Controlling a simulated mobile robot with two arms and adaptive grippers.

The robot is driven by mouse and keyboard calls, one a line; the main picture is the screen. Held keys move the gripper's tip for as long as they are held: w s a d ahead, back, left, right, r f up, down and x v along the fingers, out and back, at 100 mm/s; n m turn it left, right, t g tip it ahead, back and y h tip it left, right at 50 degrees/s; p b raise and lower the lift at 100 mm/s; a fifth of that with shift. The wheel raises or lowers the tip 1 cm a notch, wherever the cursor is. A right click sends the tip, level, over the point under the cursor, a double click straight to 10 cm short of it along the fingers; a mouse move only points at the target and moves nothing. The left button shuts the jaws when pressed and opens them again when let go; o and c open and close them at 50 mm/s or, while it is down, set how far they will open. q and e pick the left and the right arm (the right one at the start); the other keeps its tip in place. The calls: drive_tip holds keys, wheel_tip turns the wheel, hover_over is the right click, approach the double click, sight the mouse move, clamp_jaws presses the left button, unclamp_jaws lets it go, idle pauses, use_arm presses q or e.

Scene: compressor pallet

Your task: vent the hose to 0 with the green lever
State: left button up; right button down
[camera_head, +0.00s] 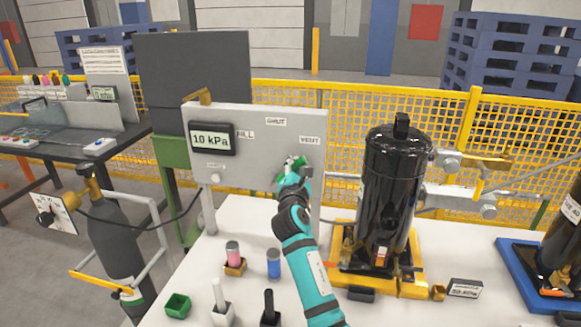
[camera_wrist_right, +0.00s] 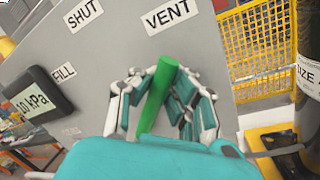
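The grey panel (camera_head: 260,170) carries a display (camera_head: 211,139) reading 10 kPa and labels FILL, SHUT and VENT (camera_head: 309,140). The green lever (camera_wrist_right: 158,95) stands between the fingers of my right gripper (camera_wrist_right: 163,92) in the right wrist view, its upper end tilted toward the VENT label (camera_wrist_right: 167,15). The fingers close in on both sides of it. In the head view my right gripper (camera_head: 294,168) is at the panel below VENT and covers most of the lever. The hose (camera_head: 180,218) runs from the panel's left side to the dark gas cylinder (camera_head: 117,240). My left gripper is out of view.
A black compressor (camera_head: 395,190) stands on a yellow base right of my right arm. Small pots and pink and blue cylinders (camera_head: 273,263) sit on the white table (camera_head: 205,262) at the front left. A yellow mesh fence (camera_head: 350,115) runs behind.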

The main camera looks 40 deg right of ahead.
drive_tip(key=shift+s+d+f+m+b, duration=0.1)
drive_tip(key=shift+s+f+m+b, duration=0.1)
drive_tip(key=shift+f+m+b, duration=0.25)
drive_tip(key=shift+s+d+f+m+b, duration=0.15)
drive_tip(key=shift+f+m+b, duration=0.1)
drive_tip(key=shift+f+m, duration=0.25)
drive_tip(key=shift+a, duration=0.1)
drive_tip(key=c, duration=1.4)
unclamp_jaws()
drive_tip(key=shift+s+a+r, duration=0.2)
drive_tip(key=shift+a+r, duration=0.05)
drive_tip(key=shift+r, duration=0.15)
drive_tip(key=shift+o, duration=0.8)
drive_tip(key=shift+d, duration=0.25)
drive_tip(key=v, duration=1.2)
drive_tip(key=shift+f, duration=0.15)
